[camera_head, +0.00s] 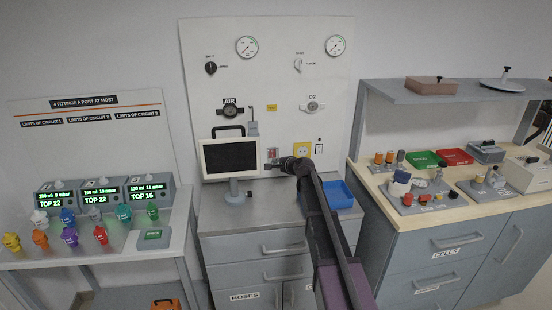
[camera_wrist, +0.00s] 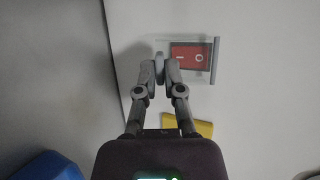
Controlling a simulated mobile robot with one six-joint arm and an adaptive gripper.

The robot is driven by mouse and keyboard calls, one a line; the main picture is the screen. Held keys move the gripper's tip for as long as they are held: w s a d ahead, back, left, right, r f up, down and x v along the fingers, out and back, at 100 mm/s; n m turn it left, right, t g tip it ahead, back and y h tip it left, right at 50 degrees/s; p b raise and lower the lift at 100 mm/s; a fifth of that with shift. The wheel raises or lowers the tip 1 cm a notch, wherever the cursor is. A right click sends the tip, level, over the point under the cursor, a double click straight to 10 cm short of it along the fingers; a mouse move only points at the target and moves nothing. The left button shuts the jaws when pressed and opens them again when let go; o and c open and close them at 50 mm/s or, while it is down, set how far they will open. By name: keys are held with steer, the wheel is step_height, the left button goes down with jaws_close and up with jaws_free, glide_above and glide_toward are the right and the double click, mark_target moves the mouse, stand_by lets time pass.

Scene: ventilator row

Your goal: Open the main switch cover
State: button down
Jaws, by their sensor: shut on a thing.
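The main switch is a red rocker (camera_wrist: 190,57) on the pale panel in the wrist view. It also shows small and red in the head view (camera_head: 272,153), just left of my gripper. The main switch cover looks clear, with a grey upright bar (camera_wrist: 214,60) at its right side. My gripper (camera_wrist: 160,70) is shut on a small grey piece at the left side of the switch, apparently the cover's grip. In the head view my gripper (camera_head: 275,165) is at the panel, right of the monitor. I cannot tell how far the cover is swung.
A blue bin (camera_head: 338,194) sits on the steel worktop beneath my arm. The panel's edge runs close left of my fingers in the wrist view.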

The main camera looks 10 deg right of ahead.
steer(key=r+g+p, duration=0.1)
steer(key=p, duration=0.2)
steer(key=r+m+g+p, duration=0.1)
steer(key=g+p, duration=0.1)
steer(key=p, duration=0.1)
steer(key=shift+s+r+h, duration=0.25)
steer(key=shift+s+h, duration=0.05)
steer(key=shift+s, duration=0.05)
steer(key=shift+w+r+m+g+p, duration=0.15)
steer(key=shift+r+m+g+p, duration=0.5)
steer(key=shift+g+p, duration=1.2)
steer(key=shift+w+r+m+g+p, duration=0.15)
steer(key=shift+r+g+p, duration=0.95)
steer(key=shift+g+p, duration=0.7)
steer(key=shift+w+r+m+g+p, duration=0.15)
steer(key=shift+r+m+g+p, duration=0.5)
steer(key=shift+g+p, duration=1.2)
steer(key=shift+r+n, duration=0.25)
steer(key=c, duration=0.8)
jaws_free()
steer(key=shift+o, duration=0.2)
steer(key=shift+s+f+h, duration=0.15)
steer(key=shift+h, duration=0.15)
